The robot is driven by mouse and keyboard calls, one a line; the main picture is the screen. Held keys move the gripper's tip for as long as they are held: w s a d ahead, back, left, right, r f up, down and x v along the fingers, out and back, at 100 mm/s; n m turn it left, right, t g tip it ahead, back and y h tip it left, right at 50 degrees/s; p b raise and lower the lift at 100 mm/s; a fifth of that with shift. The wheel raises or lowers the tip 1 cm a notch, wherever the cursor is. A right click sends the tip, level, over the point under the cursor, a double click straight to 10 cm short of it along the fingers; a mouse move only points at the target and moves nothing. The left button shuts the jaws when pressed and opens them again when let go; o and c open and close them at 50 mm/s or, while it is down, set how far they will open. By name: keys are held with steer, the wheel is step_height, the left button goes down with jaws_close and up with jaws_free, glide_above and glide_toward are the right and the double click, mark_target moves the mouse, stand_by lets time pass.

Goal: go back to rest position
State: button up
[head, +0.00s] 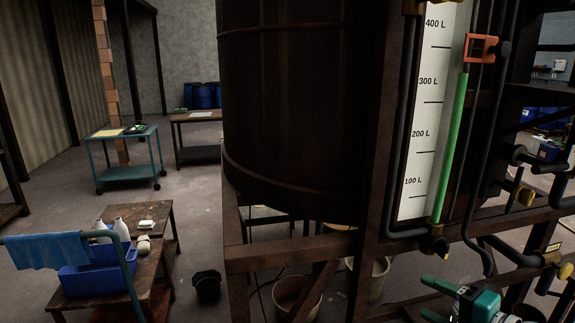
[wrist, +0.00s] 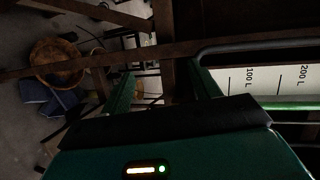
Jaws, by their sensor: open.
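My gripper shows in the wrist view (wrist: 165,85) with its two green fingers apart and nothing between them. In the head view my gripper (head: 428,298) is at the lower right, in front of the vat's frame. A large dark vat (head: 290,110) stands on a rusty brown frame (head: 290,251). A white level scale (head: 418,130), marked from 100 L to 400 L, is at its right. A green column (head: 452,150) runs up beside the scale to an orange marker (head: 481,48). The scale also lies at the right of the wrist view (wrist: 240,82), turned sideways.
Dark pipes and valves (head: 525,157) crowd the right side near my arm. Buckets (head: 297,297) stand under the frame. A wooden bench (head: 150,225) with a blue crate (head: 100,275) is at the left. A teal cart (head: 126,170) is behind it. Open floor lies between.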

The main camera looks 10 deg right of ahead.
steer(key=s+a+n+g+h, duration=0.2)
steer(key=a+n, duration=0.4)
steer(key=a, duration=0.4)
steer(key=s+a+f+n+g+h, duration=0.1)
steer(key=s+a+n+g+h, duration=0.2)
steer(key=a+n+g, duration=0.3)
steer(key=a+n, duration=0.1)
steer(key=a, duration=0.3)
steer(key=shift+s+a+f+n+g+h, duration=0.2)
steer(key=shift+n+g+h, duration=0.1)
steer(key=shift+g+h, duration=0.1)
